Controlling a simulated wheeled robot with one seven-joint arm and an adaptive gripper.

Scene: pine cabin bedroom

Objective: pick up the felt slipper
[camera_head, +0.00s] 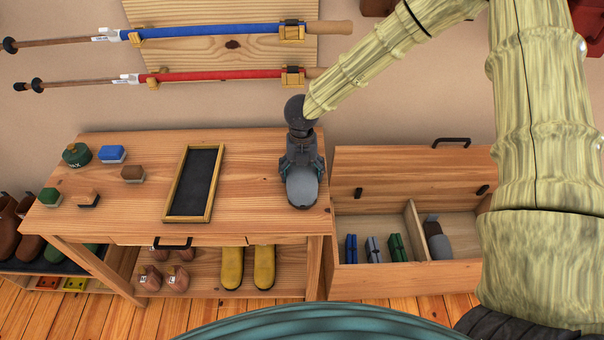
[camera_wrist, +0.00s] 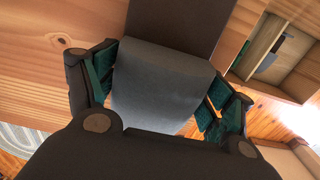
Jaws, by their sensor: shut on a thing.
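A grey felt slipper (camera_head: 302,189) is at the right end of the wooden workbench top (camera_head: 257,190). My gripper (camera_head: 302,163) points down and is shut on it. In the wrist view, the slipper's grey upper (camera_wrist: 158,82) is between the two green-padded fingers, with a dark part of it reaching away at the top. I cannot tell whether the slipper touches the bench top. A second grey slipper (camera_head: 438,242) with a dark part lies in the right compartment of the open wooden box (camera_head: 388,279).
On the bench are a black-panelled wooden tray (camera_head: 193,183), a green tin (camera_head: 77,155) and several brushes or blocks (camera_head: 111,154). Yellow boots (camera_head: 232,267) stand on the shelf below. The box's left compartment holds several clips. Ski poles (camera_head: 215,32) hang on the wall.

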